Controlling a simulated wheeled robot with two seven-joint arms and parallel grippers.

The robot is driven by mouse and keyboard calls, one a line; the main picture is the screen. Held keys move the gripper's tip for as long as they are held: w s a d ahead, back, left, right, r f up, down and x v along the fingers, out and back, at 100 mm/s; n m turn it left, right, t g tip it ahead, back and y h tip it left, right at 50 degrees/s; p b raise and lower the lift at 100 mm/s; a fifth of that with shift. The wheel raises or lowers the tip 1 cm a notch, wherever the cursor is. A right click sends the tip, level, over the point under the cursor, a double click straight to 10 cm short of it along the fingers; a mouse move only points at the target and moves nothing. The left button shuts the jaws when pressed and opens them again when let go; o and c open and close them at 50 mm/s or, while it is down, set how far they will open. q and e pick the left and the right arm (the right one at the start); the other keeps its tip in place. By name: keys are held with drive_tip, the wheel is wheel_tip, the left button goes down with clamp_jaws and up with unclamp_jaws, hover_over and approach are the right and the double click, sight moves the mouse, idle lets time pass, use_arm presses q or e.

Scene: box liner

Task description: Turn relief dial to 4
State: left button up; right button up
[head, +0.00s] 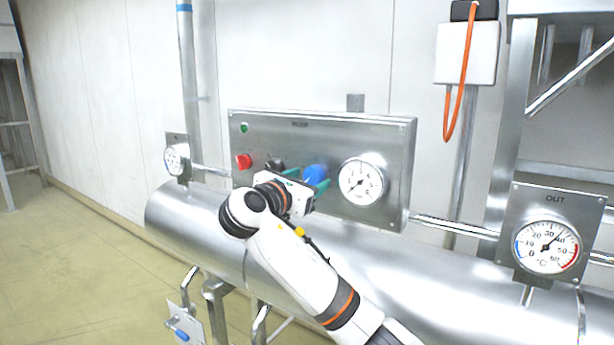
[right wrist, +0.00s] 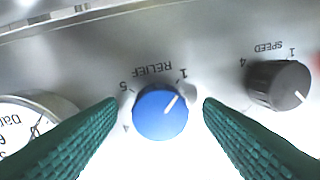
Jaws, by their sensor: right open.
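The blue relief dial (right wrist: 160,114) sits on the steel panel, its label upside down in the right wrist view. In the head view the blue dial (head: 315,173) is partly hidden by my right gripper (head: 306,180). My right gripper is open, its green fingers (right wrist: 160,103) on either side of the dial. My left gripper is not in view.
The black speed dial (right wrist: 280,85) is close beside the right-hand finger in the wrist view. A pressure gauge (head: 362,182) is right of the blue dial on the panel (head: 390,150). A red button (head: 244,161) is on the left. A large steel pipe (head: 400,265) runs below.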

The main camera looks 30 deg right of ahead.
drive_tip(key=shift+w+d, duration=0.1)
drive_tip(key=shift+d, duration=0.05)
drive_tip(key=shift+c, duration=0.3)
drive_tip(key=c, duration=0.9)
drive_tip(key=shift+m, duration=0.3)
